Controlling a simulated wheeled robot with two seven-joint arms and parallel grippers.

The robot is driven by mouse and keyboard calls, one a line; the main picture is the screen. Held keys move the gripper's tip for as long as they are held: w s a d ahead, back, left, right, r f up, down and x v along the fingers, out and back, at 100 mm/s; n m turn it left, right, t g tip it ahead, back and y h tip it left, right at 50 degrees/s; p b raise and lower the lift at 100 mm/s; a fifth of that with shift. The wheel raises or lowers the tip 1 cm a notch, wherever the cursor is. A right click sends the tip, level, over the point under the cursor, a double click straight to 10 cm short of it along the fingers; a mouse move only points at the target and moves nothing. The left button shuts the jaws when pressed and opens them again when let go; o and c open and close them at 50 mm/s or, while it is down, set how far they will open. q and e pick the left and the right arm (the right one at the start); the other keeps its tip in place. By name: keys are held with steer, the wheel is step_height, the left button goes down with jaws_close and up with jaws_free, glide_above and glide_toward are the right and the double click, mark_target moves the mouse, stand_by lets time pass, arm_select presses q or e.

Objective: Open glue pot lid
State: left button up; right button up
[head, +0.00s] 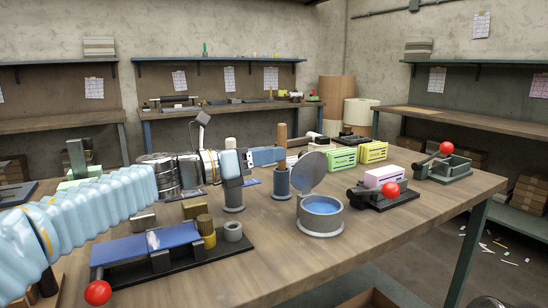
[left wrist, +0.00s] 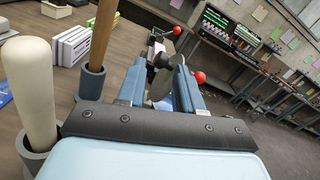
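The glue pot (head: 320,215) is a grey metal pot on the bench, right of centre in the head view, with blue glue inside. Its round grey lid (head: 307,172) stands up at the rear left of the rim, so the pot is open. My left gripper (head: 278,155) is behind and left of the lid. In the left wrist view its two blue fingers (left wrist: 163,70) are apart. Part of a grey disc, apparently the lid, shows between them, partly hidden; I cannot tell whether a finger touches it. My right gripper is not in view.
A wooden handle (head: 282,133) and a pale handle (head: 231,144) stand in holders close to my left gripper. A clamp with a red ball (head: 390,189) is right of the pot. A blue-topped fixture (head: 150,243) lies front left.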

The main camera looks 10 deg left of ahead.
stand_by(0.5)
arm_select(q)
steer(key=b+v, duration=0.2)
steer(key=v, duration=1.2)
